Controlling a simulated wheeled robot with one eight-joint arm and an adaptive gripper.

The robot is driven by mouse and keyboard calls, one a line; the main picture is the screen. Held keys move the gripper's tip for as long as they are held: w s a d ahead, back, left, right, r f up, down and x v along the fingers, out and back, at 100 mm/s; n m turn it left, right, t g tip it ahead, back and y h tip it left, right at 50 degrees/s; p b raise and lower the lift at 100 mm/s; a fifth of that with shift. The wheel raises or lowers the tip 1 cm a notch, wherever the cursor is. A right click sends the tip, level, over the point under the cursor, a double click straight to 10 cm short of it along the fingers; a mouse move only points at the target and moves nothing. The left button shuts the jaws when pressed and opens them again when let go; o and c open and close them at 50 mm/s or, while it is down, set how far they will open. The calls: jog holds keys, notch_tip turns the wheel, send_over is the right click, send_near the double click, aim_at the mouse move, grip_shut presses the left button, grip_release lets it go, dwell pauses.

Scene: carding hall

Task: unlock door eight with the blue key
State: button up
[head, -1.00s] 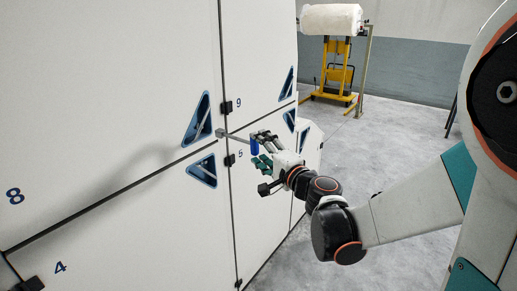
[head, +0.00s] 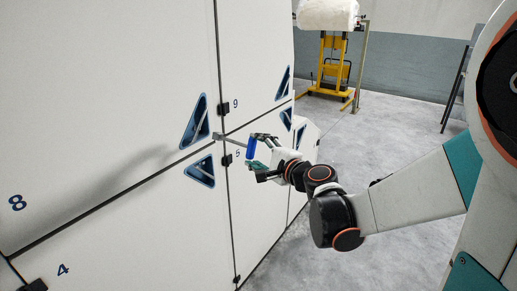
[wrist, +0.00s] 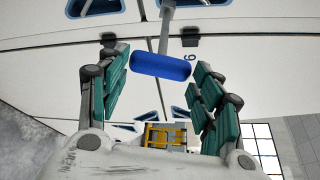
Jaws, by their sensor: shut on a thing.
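The blue key has a blue cylindrical handle (head: 250,148) and a thin grey shaft (head: 233,132). The shaft reaches the lower right corner of door eight (head: 110,80), a white panel with a blue 8 at lower left. Whether its tip is inside a lock cannot be told. My gripper (head: 256,150) is shut on the handle, in front of the panel seam. In the wrist view the handle (wrist: 160,66) lies crosswise between the green-padded fingers, with the shaft (wrist: 165,30) running up toward the panels.
Panels marked 9, 5 and 4 adjoin door eight, with dark seams, black hinges (head: 223,108) and blue triangular recesses (head: 195,122). A yellow lift (head: 333,60) carrying a white roll (head: 328,14) stands behind. The grey floor (head: 375,145) at right is largely open.

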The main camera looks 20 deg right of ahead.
dwell(0.3)
jog(key=shift+r+m+g+p, duration=0.15)
jog(key=shift+m+g+p, duration=0.25)
jog(key=shift+m+p, duration=0.55)
jog(key=shift+m+g+y, duration=0.3)
jog(key=shift+m+g, duration=0.1)
jog(key=shift+m, duration=0.55)
jog(key=shift+m+g+y+p, duration=0.4)
jog(key=shift+m+g+p, duration=0.15)
jog(key=shift+m, duration=0.25)
jog(key=shift+m+g+y, duration=0.3)
jog(key=shift+m+g, duration=0.15)
jog(key=shift+m, duration=0.35)
